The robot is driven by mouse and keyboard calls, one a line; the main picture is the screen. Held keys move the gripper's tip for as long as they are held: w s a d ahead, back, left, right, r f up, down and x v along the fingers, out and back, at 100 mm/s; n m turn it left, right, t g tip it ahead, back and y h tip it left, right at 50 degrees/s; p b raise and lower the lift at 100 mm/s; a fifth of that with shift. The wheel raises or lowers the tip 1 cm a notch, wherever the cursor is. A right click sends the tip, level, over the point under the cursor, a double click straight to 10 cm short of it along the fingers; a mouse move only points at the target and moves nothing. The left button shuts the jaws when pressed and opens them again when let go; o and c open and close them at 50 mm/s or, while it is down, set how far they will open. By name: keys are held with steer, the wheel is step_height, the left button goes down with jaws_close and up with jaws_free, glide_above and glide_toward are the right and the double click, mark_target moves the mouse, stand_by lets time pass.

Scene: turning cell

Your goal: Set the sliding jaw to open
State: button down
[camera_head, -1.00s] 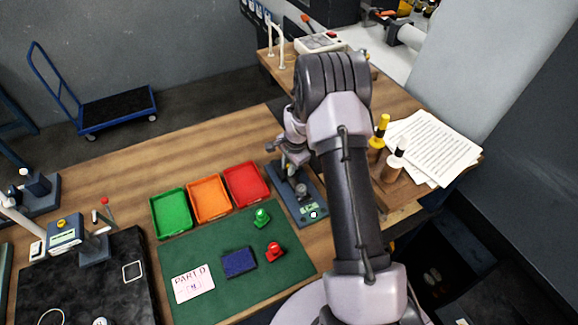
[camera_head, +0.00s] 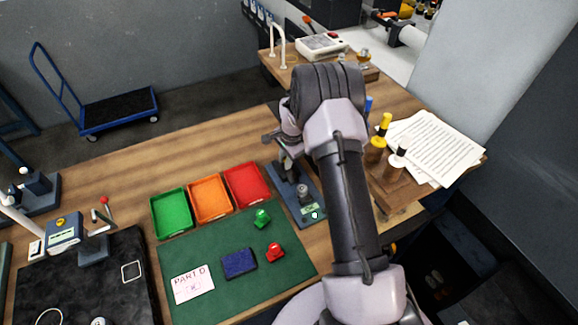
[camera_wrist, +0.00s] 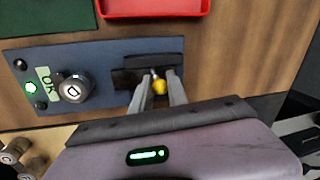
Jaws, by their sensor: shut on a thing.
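The jaw fixture is a blue-grey plate (camera_wrist: 100,55) that shows in the wrist view and also beside the red tray in the head view (camera_head: 311,212). Dark blocks (camera_wrist: 128,78) sit at its right end, with a small yellow-tipped handle (camera_wrist: 159,87) by them. I take these to be the sliding jaw and its handle. My gripper (camera_wrist: 160,76) is shut on the handle, one finger on each side of it. The fingers hide part of the blocks, so I cannot tell the jaw's exact position. In the head view my arm covers most of the gripper.
A round metal knob (camera_wrist: 75,88), an OK label (camera_wrist: 47,85) and a lit green light (camera_wrist: 30,87) are on the plate's left part. The red tray (camera_head: 246,186) is close by.

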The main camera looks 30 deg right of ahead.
mark_target(291, 172)
steer(key=c, duration=1.7)
jaws_free()
steer(key=shift+w+r, duration=0.15)
steer(key=shift+c, duration=0.2)
steer(key=shift+o, duration=0.8)
steer(key=shift+w, duration=0.1)
steer(key=s+r+p, duration=0.1)
steer(key=r, duration=0.7)
steer(key=s+r, duration=0.2)
steer(key=r, duration=0.7)
steer(key=shift+s+d+p, duration=0.25)
steer(key=shift+d+p, duration=0.1)
steer(key=shift+p, duration=0.05)
